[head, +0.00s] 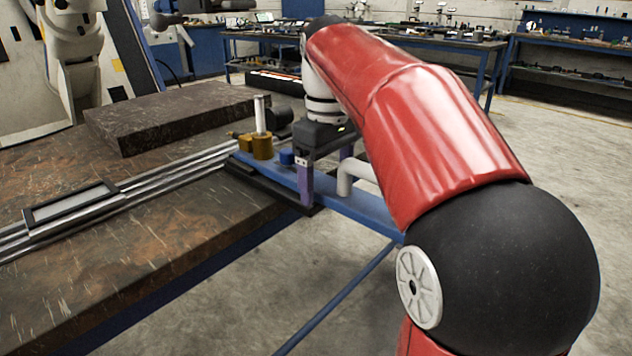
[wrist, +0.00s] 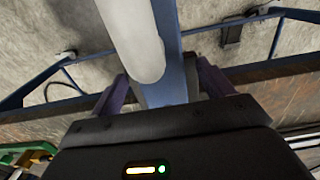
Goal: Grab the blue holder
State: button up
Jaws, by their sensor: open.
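The blue holder appears to be the long blue bar (head: 362,207) that reaches out past the table edge in the head view. It also shows in the wrist view (wrist: 172,35), running away between the fingers. My gripper (head: 325,182) is over the bar, with its purple fingers pointing down and apart. In the wrist view my gripper (wrist: 162,75) has one finger on each side of the bar. Nothing is visibly clamped, and I cannot tell whether either finger touches the bar. My gripper body hides part of the bar.
A white bent tube (head: 357,174) rises beside the gripper and looms large in the wrist view (wrist: 132,35). Brass-coloured parts (head: 262,148) with an upright pale rod (head: 259,112) stand at the bar's left end. Metal rails (head: 165,178) lie on the worn table (head: 150,245).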

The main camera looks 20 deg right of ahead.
jog(key=shift+f, duration=0.15)
jog(key=c, duration=1.6)
jog(key=shift+c, duration=0.2)
